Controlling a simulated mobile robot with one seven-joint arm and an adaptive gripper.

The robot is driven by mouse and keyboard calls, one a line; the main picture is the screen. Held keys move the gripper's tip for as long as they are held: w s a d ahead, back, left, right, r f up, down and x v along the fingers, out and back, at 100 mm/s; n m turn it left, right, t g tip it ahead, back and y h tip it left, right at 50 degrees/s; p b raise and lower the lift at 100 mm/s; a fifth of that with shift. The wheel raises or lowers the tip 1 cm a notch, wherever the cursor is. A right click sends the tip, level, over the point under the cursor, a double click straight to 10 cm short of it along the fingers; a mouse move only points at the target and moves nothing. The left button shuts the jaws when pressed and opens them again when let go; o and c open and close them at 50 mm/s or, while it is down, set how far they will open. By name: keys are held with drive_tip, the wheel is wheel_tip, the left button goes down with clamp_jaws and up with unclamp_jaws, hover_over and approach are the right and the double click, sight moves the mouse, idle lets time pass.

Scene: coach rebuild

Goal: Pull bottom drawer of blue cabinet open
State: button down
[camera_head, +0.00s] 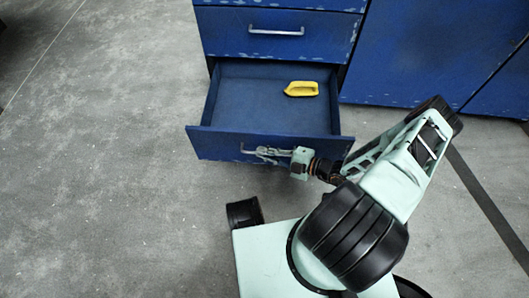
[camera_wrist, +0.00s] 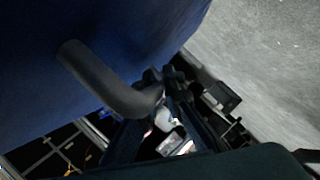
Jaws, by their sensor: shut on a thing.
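The blue cabinet (camera_head: 275,47) stands at the top of the head view. Its bottom drawer (camera_head: 240,102) is pulled well out, and its inside shows. A yellow object (camera_head: 301,89) lies in the drawer towards the right. My gripper (camera_head: 268,153) is at the drawer front and shut on the metal bottom drawer handle (camera_head: 248,152). In the wrist view the handle (camera_wrist: 105,80) curves from the blue drawer front (camera_wrist: 60,30) to between the fingers (camera_wrist: 165,95). The exact finger contact is dark and partly hidden.
A closed drawer with its own handle (camera_head: 276,31) is above the open one. Blue cabinet doors (camera_head: 420,55) stand to the right. The grey concrete floor (camera_head: 100,150) is clear on the left.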

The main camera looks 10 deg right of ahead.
drive_tip(key=shift+d, duration=0.1)
drive_tip(key=c, duration=2.3)
unclamp_jaws()
wheel_tip(320, 180, up, 10)
drive_tip(key=shift+r, duration=0.1)
